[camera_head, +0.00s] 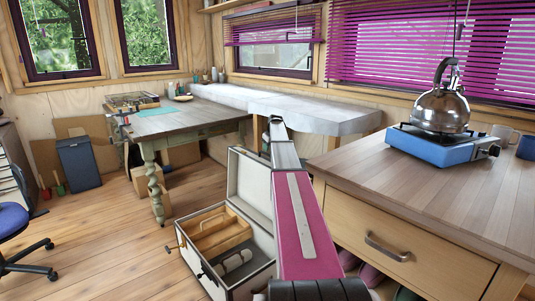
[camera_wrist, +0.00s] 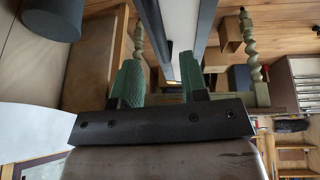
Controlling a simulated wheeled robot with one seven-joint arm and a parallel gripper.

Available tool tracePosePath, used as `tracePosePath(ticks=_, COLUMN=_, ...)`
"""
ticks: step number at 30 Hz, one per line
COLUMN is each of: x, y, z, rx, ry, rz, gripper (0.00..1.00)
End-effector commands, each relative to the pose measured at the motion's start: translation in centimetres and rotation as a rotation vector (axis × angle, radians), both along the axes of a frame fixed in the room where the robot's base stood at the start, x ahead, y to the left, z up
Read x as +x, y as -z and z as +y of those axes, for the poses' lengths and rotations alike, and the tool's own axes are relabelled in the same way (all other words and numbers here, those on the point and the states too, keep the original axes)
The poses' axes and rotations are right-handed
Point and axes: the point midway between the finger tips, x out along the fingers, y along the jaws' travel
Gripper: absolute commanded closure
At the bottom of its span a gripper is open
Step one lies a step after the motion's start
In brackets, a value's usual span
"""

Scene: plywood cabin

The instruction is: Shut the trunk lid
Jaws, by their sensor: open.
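The trunk (camera_head: 262,278) stands on the floor in the lower middle of the head view, with its pale lid (camera_head: 250,188) raised about upright at the back. The lid's right part is hidden behind my arm. A pale panel with dark edges, probably the lid (camera_wrist: 187,18), runs beyond and between my fingers in the wrist view. My gripper (camera_wrist: 159,66) is open, with two green fingers apart and nothing clearly held. Whether a finger touches the panel, I cannot tell. In the head view my arm reaches past the trunk's right side, and the fingertips are not clearly visible.
A wooden tray (camera_head: 215,236) sits inside the trunk. A wooden counter with a drawer (camera_head: 405,240) stands close on the right, bearing a kettle (camera_head: 440,107) on a blue stove. A worktable (camera_head: 160,122) is behind. The floor (camera_head: 110,245) left of the trunk is clear.

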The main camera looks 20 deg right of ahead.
Motion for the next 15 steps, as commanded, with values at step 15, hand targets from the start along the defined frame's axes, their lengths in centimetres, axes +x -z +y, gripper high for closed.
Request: tracePosePath(ticks=15, x=1.7, y=4.2, z=0.3, rx=0.001, ry=0.000, rz=0.001, gripper=0.60)
